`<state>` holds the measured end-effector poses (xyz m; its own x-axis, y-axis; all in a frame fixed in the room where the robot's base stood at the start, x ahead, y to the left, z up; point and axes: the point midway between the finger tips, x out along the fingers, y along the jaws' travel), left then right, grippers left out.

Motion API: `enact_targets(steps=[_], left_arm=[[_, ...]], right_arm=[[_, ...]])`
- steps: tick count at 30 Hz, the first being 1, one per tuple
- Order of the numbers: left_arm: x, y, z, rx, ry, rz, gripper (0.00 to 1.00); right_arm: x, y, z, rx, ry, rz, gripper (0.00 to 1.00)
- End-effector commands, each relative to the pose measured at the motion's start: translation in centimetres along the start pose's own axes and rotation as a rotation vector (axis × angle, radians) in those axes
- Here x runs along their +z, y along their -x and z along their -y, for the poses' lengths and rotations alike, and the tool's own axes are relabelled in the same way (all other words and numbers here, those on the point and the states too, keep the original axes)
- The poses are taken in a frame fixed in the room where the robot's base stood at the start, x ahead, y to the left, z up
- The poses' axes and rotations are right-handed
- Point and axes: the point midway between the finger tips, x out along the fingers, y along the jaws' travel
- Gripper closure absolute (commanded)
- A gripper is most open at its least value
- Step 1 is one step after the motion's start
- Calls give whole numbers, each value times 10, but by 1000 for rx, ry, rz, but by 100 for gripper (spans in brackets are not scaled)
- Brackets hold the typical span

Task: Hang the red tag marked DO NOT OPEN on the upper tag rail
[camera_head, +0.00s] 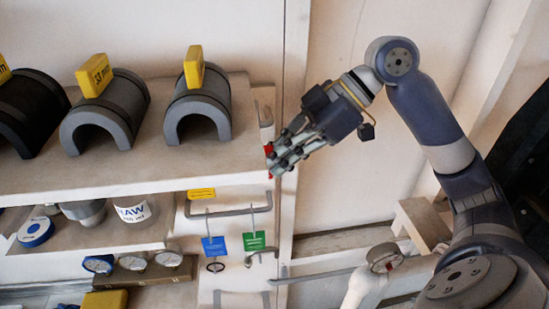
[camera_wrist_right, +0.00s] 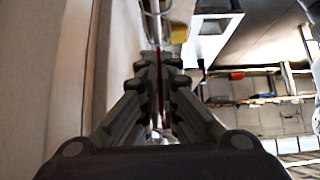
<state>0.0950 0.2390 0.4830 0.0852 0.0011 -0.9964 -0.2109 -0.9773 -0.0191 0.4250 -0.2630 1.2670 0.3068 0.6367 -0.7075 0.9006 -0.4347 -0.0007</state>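My right gripper (camera_head: 283,152) reaches in from the right, beside the right end of the upper shelf. Its fingers are closed on the red tag (camera_head: 268,152), of which only a narrow red strip shows. In the right wrist view the tag (camera_wrist_right: 160,88) is a thin red edge between the fingers (camera_wrist_right: 158,75); its lettering and hook cannot be read there. The upper tag rail (camera_head: 228,212) is a grey bar below and left of the gripper, apart from the tag. A blue tag (camera_head: 214,246) and a green tag (camera_head: 254,240) hang from it. My left gripper is out of view.
A yellow label (camera_head: 201,193) sits above the rail. A lower shelf (camera_head: 110,237) holds a blue tape roll (camera_head: 35,232) and a white RAW cup (camera_head: 133,210). A pale post stands behind the gripper.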

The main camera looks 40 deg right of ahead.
Motion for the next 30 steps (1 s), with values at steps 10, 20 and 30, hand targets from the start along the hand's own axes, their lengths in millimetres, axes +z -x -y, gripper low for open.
enact_targets(steps=[10, 20, 30], left_arm=[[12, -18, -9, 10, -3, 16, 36], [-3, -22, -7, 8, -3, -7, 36], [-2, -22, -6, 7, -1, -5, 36]], right_arm=[[17, -17, -5, -1, 0, 1, 100], [21, -21, -5, -1, 0, 0, 100], [21, -21, -5, -1, 0, 0, 72]])
